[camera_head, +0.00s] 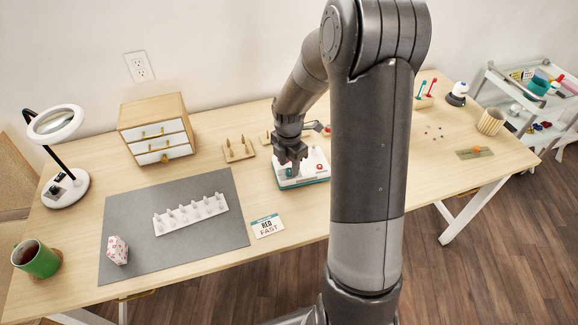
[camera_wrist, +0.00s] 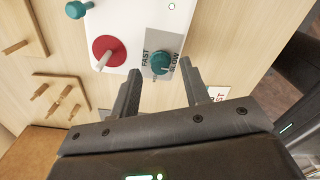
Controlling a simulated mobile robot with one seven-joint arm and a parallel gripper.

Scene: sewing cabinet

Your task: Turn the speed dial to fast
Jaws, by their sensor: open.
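The teal speed dial (camera_wrist: 160,63) sits on a grey plate lettered FAST and SLOW, on the white top of a machine (camera_head: 317,165). In the wrist view FAST is to the dial's left and SLOW to its lower right; I cannot tell clearly which word the dial points to. My gripper (camera_wrist: 160,76) is open and empty, its fingertips on either side of and just short of the dial. In the head view my gripper (camera_head: 290,170) is low over the machine's left part and hides the dial. A card (camera_head: 267,226) reads RED and FAST.
A red disc (camera_wrist: 104,44) with a pale lever lies left of the dial. Another teal knob (camera_wrist: 76,9) is at the machine's edge. A grey mat (camera_head: 130,215) with a white spool rack (camera_head: 190,214), a drawer box (camera_head: 157,130) and pegged holders (camera_head: 238,150) stand to the left.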

